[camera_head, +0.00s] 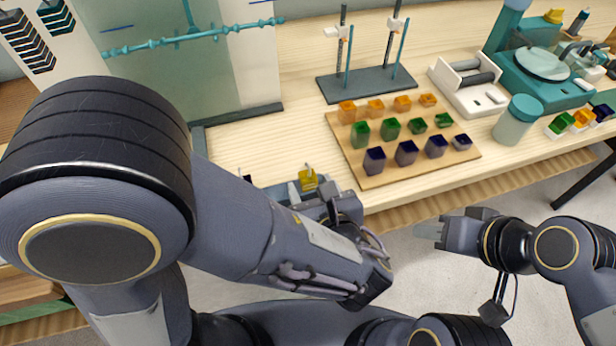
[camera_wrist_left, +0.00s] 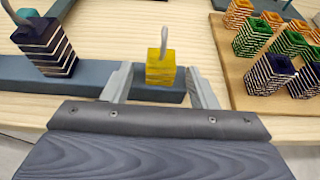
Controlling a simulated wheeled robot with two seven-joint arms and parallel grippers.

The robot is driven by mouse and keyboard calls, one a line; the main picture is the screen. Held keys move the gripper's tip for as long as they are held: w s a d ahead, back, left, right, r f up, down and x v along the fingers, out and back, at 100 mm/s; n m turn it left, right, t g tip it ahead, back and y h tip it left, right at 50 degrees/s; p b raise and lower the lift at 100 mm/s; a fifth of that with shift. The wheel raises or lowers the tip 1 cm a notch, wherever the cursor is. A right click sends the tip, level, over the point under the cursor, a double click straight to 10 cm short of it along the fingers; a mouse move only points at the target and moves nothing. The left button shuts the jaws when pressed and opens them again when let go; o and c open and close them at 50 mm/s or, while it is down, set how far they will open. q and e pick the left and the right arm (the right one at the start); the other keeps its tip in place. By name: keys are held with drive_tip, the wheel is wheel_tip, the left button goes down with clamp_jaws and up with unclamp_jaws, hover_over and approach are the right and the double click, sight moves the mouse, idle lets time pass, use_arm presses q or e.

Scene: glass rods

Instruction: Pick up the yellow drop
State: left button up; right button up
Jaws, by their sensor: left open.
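The yellow drop (camera_wrist_left: 160,68) is a small ribbed yellow block with a pale hook on top. It stands at a grey-blue bar along the table's front edge, and it also shows in the head view (camera_head: 307,180). My left gripper (camera_wrist_left: 158,82) is open, with one finger on each side of the yellow drop and gaps visible between. In the head view my left gripper (camera_head: 307,188) is partly hidden by its own wrist. My right gripper (camera_head: 430,232) is off the table's front edge at the right, away from the drop; its finger gap is not clear.
A dark purple striped drop (camera_wrist_left: 45,45) stands on the bar (camera_wrist_left: 85,75) to the left. A wooden board (camera_head: 425,168) with rows of orange, green and purple blocks lies to the right. A dark stand base (camera_head: 367,85) with rods is behind it. A teal-lidded jar (camera_head: 518,120) stands further right.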

sight(310, 175)
use_arm(q)
drive_tip(key=shift+c, duration=0.3)
drive_tip(key=c, duration=1)
drive_tip(key=shift+r, duration=0.45)
wheel_tip(310, 175, up, 2)
drive_tip(key=shift+r+p, duration=0.2)
drive_tip(key=shift+p, duration=0.25)
drive_tip(key=s+r, duration=0.3)
drive_tip(key=s, duration=0.1)
drive_tip(key=s+d+r+p, duration=0.1)
drive_tip(key=s+r, duration=0.2)
drive_tip(key=s, duration=0.2)
drive_tip(key=s+d+r, duration=0.1)
drive_tip(key=s+r, duration=0.2)
drive_tip(key=s, duration=0.2)
drive_tip(key=shift+d+r, duration=0.2)
drive_tip(key=shift+r, duration=0.15)
